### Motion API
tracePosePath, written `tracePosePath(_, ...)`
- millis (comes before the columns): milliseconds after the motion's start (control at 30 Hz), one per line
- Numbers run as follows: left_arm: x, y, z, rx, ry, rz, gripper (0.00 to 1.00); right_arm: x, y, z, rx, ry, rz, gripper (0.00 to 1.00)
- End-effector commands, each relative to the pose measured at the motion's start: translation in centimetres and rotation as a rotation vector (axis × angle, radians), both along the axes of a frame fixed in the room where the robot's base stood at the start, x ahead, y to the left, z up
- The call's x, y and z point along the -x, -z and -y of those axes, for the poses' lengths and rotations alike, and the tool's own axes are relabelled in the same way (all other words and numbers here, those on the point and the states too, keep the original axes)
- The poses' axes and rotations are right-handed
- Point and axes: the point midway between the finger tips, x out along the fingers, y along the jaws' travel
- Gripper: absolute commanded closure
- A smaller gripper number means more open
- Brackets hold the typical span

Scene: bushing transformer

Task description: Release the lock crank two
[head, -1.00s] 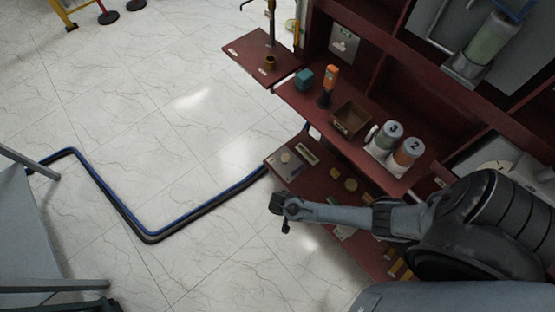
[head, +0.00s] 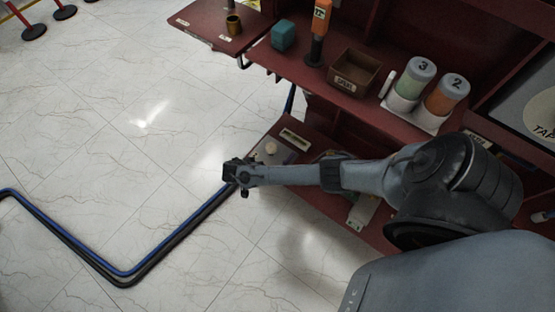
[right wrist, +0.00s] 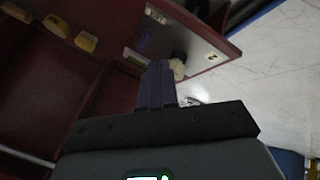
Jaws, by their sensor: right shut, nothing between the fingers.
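I cannot pick out a lock crank in either view. My right gripper (head: 238,176) reaches out over the floor at the left edge of the low red shelf (head: 318,148). In the right wrist view its dark fingers (right wrist: 157,85) are shut together with nothing between them. A round cream knob (right wrist: 178,68) shows just past the fingertips on the red shelf; whether they touch it is unclear. A canister marked 2 (head: 447,93) and a canister marked 3 (head: 416,78) stand upright in a white holder on the upper shelf. My left gripper is not in view.
The upper shelf holds a brown open box (head: 354,78), an orange-handled tool (head: 320,30) and a teal block (head: 284,35). Blue and black hoses (head: 125,275) run along the floor. Yellow pieces (right wrist: 86,41) sit on red shelving. The floor at left is largely open.

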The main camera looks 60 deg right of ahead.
Motion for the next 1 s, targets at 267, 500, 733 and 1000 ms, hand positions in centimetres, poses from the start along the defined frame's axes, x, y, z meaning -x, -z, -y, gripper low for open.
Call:
tracePosePath(267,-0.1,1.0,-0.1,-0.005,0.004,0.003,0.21,-1.1,0.4,0.0,0.000,0.000,0.017,1.00)
tracePosePath(500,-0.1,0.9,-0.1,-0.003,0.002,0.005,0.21,-1.0,0.4,0.0,-0.001,0.000,0.017,1.00)
tracePosePath(733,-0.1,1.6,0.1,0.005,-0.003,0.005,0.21,-0.9,1.2,0.4,0.000,0.001,0.016,1.00)
tracePosePath(1000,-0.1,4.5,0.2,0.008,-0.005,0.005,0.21,-0.2,4.7,2.7,0.001,0.002,0.015,1.00)
